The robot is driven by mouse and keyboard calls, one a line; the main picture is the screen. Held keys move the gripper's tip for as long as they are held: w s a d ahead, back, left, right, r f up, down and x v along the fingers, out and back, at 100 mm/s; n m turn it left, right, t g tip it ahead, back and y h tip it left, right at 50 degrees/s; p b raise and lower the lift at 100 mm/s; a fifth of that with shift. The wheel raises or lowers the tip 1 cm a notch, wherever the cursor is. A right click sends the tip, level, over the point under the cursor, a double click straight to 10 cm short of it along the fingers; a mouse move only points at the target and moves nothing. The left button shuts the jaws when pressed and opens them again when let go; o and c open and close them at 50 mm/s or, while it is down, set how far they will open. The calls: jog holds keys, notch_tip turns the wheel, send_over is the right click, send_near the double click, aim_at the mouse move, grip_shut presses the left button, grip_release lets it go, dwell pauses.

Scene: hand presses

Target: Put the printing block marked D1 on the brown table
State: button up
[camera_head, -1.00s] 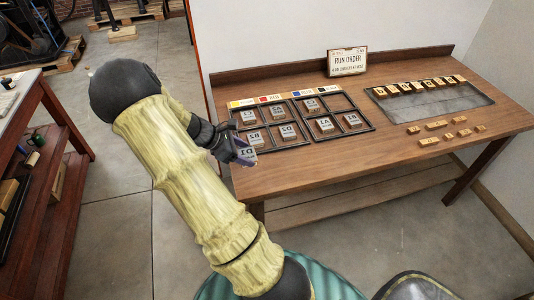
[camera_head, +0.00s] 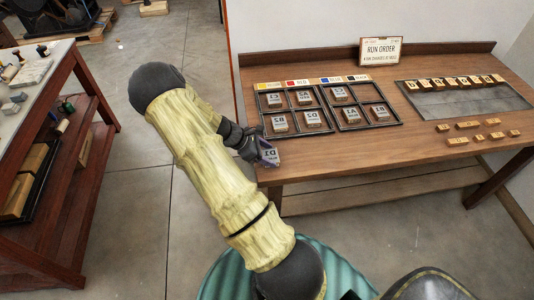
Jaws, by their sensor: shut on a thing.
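The printing block marked D1 (camera_head: 270,157) is a small grey-topped block with a dark mark. My gripper (camera_head: 259,150) is shut on it and holds it at the near left corner of the brown table (camera_head: 375,150). In the picture the block overlaps the table's front left edge. I cannot tell whether it touches the tabletop. My fingers and wrist hide part of the block's left side.
Two black divided frames (camera_head: 325,131) with several lettered blocks stand on the brown table near the gripper. The right frame's far right compartment is empty. A grey tray (camera_head: 455,100) and loose wooden pieces (camera_head: 468,125) lie further right. A red-brown bench (camera_head: 88,82) stands left.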

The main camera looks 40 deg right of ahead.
jog(key=shift+a+f, duration=0.1)
jog(key=shift+a, duration=0.05)
jog(key=o, duration=1)
jog(key=shift+o, duration=0.2)
jog(key=shift+s, duration=0.15)
jog(key=v, duration=1.2)
jog(key=shift+b, duration=0.35)
